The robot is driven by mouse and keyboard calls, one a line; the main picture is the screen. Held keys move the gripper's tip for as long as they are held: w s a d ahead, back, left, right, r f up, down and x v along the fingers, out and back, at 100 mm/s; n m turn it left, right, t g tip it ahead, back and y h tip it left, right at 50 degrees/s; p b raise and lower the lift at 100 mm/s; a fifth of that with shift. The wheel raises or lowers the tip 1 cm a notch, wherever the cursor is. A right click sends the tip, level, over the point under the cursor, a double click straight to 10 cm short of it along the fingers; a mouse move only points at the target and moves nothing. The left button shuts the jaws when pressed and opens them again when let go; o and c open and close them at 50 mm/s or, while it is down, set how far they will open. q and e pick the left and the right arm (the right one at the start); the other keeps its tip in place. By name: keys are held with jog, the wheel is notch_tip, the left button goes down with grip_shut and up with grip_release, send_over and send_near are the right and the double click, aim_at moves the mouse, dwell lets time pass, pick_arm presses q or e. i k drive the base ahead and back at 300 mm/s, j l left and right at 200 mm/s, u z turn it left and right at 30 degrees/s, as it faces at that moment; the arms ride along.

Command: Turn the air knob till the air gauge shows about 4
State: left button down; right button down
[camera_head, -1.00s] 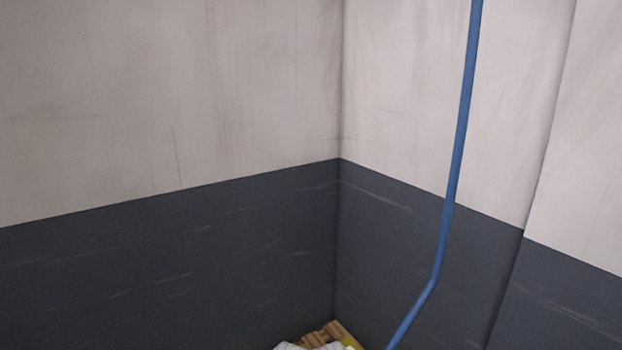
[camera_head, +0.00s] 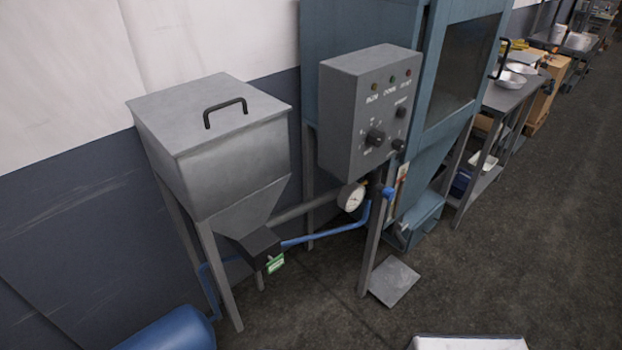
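The air gauge (camera_head: 351,197) is a small round white dial below the grey control box (camera_head: 345,120). Its needle and numbers are too small to read. A blue knob (camera_head: 388,193) sits just right of the gauge, by the post under the box; it looks like the air knob. A blue hose (camera_head: 328,235) runs from near it to the hopper outlet. The control box front carries several dark knobs, one larger selector knob (camera_head: 376,137) and small lamps. Neither of my grippers is in view.
A grey hopper (camera_head: 215,140) on legs stands left, with a blue tank (camera_head: 172,330) below it. A blue-grey cabinet (camera_head: 425,110) stands behind the box. A foot plate (camera_head: 394,281) lies on the floor. A metal table (camera_head: 510,95) stands right; open floor lies at lower right.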

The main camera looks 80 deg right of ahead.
aim_at(389, 193)
jog(key=z, duration=3.4)
